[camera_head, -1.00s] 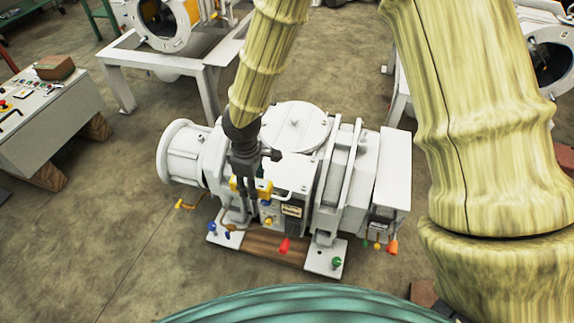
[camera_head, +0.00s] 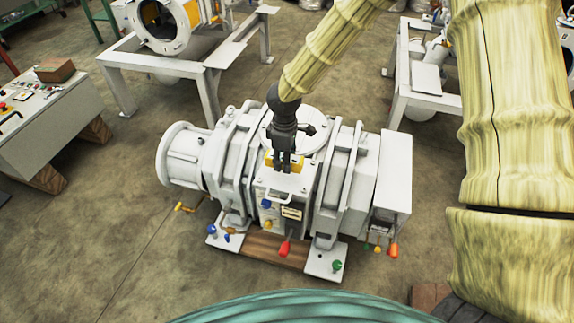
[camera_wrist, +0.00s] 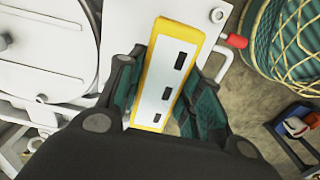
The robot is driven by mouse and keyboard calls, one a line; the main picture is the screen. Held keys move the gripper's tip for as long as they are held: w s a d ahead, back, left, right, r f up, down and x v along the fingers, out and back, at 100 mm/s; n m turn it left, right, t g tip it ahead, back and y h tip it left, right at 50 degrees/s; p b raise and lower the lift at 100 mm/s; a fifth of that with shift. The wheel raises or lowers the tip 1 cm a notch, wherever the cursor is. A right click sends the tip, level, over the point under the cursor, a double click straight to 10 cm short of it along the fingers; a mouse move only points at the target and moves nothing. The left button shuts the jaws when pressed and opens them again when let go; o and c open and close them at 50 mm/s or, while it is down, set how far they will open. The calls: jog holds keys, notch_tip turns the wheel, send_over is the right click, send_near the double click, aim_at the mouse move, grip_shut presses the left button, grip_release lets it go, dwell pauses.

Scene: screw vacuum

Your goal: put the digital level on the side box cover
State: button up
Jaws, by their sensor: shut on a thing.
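The digital level is a yellow-edged bar with a pale face and dark windows; it fills the middle of the wrist view (camera_wrist: 171,75) and shows as a small yellow piece in the head view (camera_head: 270,162). My gripper (camera_head: 283,170) is shut on it, one finger on each long side in the wrist view (camera_wrist: 155,112). The side box cover appears to be the flat white plate (camera_head: 297,182) on the front of the white pump. The level is over or close above this plate; I cannot tell whether they touch.
The round white lid (camera_head: 305,128) lies just behind my gripper. A red-handled valve (camera_head: 285,247) and other coloured handles stick out at the pump's front. A grey control box (camera_head: 45,120) stands at the left. A white frame (camera_head: 190,70) stands behind.

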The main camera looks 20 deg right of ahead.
jog(key=shift+w+d, duration=0.2)
jog(key=shift+d+f, duration=0.25)
jog(key=shift+f, duration=0.05)
jog(key=shift+w+f+b, duration=0.1)
jog(key=shift+f+b, duration=0.3)
jog(key=shift+f, duration=1.05)
jog(key=shift+f, duration=0.1)
jog(key=o, duration=1.2)
jog(key=shift+c, duration=0.2)
notch_tip(320, 180, up, 12)
jog(key=shift+r+p, duration=0.1)
jog(key=shift+p, duration=0.9)
